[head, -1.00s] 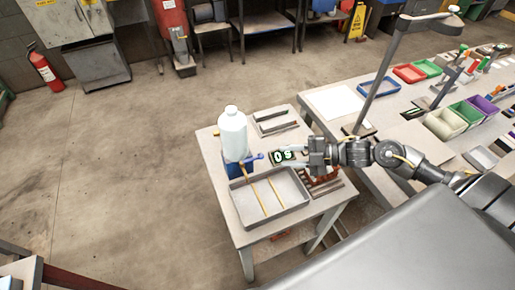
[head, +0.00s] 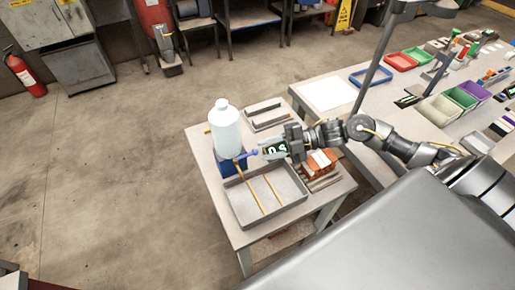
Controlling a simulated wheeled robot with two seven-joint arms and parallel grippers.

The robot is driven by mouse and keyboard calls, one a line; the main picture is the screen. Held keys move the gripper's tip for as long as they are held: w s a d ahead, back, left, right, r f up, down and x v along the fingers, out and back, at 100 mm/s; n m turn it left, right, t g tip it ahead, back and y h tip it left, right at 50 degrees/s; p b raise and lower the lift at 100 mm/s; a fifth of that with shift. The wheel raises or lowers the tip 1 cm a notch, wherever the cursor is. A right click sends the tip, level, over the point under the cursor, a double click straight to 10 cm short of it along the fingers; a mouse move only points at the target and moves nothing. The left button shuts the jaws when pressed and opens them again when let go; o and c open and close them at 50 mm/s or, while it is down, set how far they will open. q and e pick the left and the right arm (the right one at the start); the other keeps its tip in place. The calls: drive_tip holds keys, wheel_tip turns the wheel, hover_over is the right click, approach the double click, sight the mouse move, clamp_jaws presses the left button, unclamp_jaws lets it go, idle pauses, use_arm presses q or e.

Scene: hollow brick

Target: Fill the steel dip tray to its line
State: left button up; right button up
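The steel dip tray (head: 286,212) is a shallow grey tray on the small table, with two wooden rods (head: 271,189) lying across it. No liquid level or line can be made out in it. A translucent white bottle (head: 226,132) stands upright on a blue base (head: 231,166) behind the tray's left end. A small blue tap-like part (head: 246,155) sticks out to its right. My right gripper (head: 280,147) is right of the blue part, close to a dark display (head: 274,149) with light characters. Its fingers are hard to see. My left gripper is out of view.
An orange-red brick-like object (head: 320,162) and dark strips lie right of the tray. A narrow tray (head: 266,116) lies behind my gripper. Open floor lies left of the table.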

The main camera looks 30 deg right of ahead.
sight(257, 151)
drive_tip(key=shift+p+x, duration=0.35)
drive_tip(key=shift+x, duration=1.45)
clamp_jaws()
